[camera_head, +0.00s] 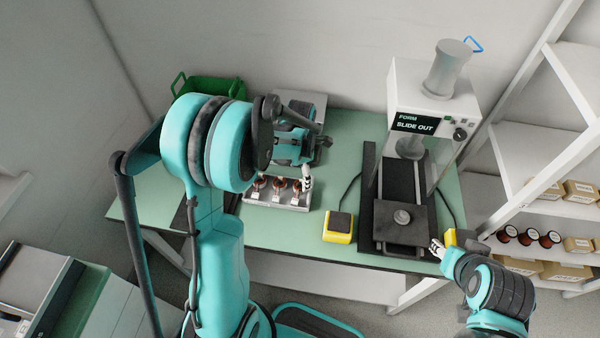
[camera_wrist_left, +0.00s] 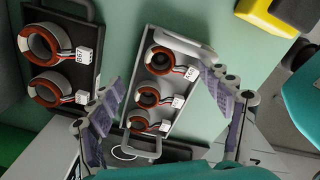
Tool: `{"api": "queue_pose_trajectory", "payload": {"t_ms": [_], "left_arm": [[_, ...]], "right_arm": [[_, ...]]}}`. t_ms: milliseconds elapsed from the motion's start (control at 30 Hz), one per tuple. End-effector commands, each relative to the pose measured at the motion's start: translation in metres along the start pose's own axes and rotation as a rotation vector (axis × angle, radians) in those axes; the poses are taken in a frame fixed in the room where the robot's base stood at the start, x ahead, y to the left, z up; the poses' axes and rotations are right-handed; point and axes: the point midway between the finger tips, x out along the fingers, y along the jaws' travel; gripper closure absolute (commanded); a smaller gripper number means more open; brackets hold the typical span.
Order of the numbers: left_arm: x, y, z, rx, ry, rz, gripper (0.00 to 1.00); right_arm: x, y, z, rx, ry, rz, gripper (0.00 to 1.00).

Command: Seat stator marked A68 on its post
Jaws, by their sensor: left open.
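Several copper-wound stators with white tags show. Three sit in a row in a light grey tray (camera_wrist_left: 184,122): one stator (camera_wrist_left: 160,61) at the top, one (camera_wrist_left: 149,97) in the middle, one (camera_wrist_left: 143,122) lowest. In the head view the grey tray (camera_head: 275,202) stands at the table's front. My left gripper (camera_wrist_left: 163,82) is open and empty above this tray, its fingers on either side of the row.
A dark tray (camera_wrist_left: 78,82) beside the grey one holds two more stators. The press (camera_head: 433,95), labelled FORM and SLIDE OUT, stands at right. A yellow box (camera_head: 338,226) sits between tray and press. White shelves (camera_head: 540,150) hold boxes. A green bin (camera_head: 208,88) is behind.

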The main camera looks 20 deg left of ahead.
Motion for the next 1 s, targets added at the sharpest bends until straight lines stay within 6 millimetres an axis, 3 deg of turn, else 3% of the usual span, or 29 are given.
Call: {"api": "queue_pose_trajectory", "payload": {"t_ms": [267,367,733,1000], "left_arm": [[-0.005,0.000,0.000,0.000,0.000,0.000,0.22],[-0.017,0.000,0.000,0.000,0.000,0.000,0.22],[-0.095,-0.001,0.000,0.000,0.000,0.000,0.22],[-0.119,0.000,0.000,0.000,0.000,0.000,0.22]], "right_arm": [[0.000,0.000,0.000,0.000,0.000,0.000,0.60],[0.000,0.000,0.000,0.000,0.000,0.000,0.60],[0.000,0.000,0.000,0.000,0.000,0.000,0.60],[0.000,0.000,0.000,0.000,0.000,0.000,0.60]]}}
